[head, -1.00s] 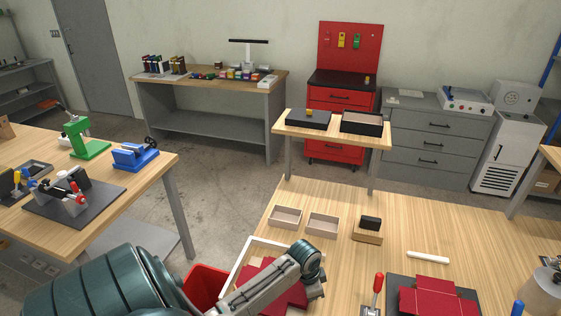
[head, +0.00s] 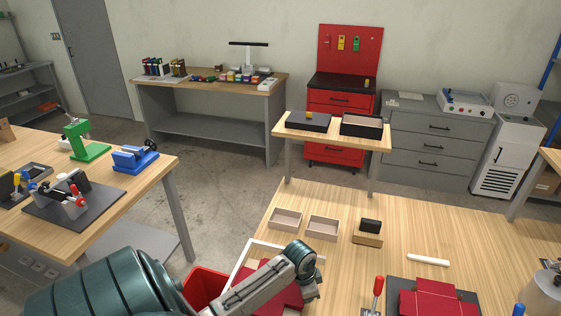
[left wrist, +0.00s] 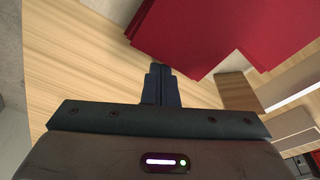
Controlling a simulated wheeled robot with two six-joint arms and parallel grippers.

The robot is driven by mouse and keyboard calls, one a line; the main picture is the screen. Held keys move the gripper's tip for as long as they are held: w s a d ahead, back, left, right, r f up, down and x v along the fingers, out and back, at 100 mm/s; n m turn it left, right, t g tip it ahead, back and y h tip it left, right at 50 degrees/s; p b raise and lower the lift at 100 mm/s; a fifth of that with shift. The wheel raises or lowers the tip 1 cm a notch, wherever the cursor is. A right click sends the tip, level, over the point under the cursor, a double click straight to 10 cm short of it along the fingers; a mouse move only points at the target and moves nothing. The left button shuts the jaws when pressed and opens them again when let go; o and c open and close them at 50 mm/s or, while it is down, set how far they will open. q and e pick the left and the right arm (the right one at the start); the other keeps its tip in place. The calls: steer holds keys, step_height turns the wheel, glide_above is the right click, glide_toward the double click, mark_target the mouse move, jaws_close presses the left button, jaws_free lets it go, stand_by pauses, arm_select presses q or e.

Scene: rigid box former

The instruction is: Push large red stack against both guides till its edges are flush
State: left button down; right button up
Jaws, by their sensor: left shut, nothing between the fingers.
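The large red stack (head: 288,297) lies on the light wood table at the bottom middle of the head view, partly covered by my left arm. Its red sheets (left wrist: 215,30) fill the top of the left wrist view. A white guide (head: 243,262) runs along its left and far sides; a white strip (left wrist: 290,88) shows at the right of the left wrist view. My left gripper (left wrist: 158,68) is shut and empty, its tips at the stack's near edge; I cannot tell whether they touch. The arm hides the gripper in the head view. My right gripper is out of view.
Two shallow trays (head: 286,219) and a dark block on a wooden base (head: 368,232) stand beyond the guide. A white stick (head: 428,260) lies to the right. A red cross-shaped blank (head: 432,301) sits on a dark plate beside a red-handled lever (head: 377,290). A red bin (head: 203,285) stands left.

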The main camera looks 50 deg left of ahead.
arm_select(q)
step_height(320, 180, up, 8)
steer(key=d, duration=0.1)
steer(key=shift+w+r, duration=0.25)
steer(key=shift+w, duration=0.05)
stand_by(0.5)
steer(key=s+a+n+b, duration=0.1)
steer(key=s, duration=0.1)
steer(key=s+a+f+n+b, duration=0.1)
steer(key=s+a+n+b, duration=0.1)
steer(key=s, duration=0.1)
steer(key=s+a+n+b, duration=0.1)
steer(key=s+a+n, duration=0.1)
steer(key=shift+s+a+f+y, duration=0.15)
steer(key=shift+s+f+y, duration=0.2)
steer(key=shift+y, duration=0.05)
steer(key=s+n+g+b, duration=0.2)
steer(key=s+n+b, duration=0.4)
steer(key=s, duration=0.4)
steer(key=shift+n, duration=0.5)
step_height(320, 180, down, 6)
steer(key=b, duration=0.5)
steer(key=shift+r, duration=0.1)
steer(key=shift+f, duration=0.3)
steer(key=shift+f+b, duration=0.15)
steer(key=shift+b, duration=0.15)
steer(key=shift+f+b, duration=0.45)
steer(key=shift+f, duration=0.2)
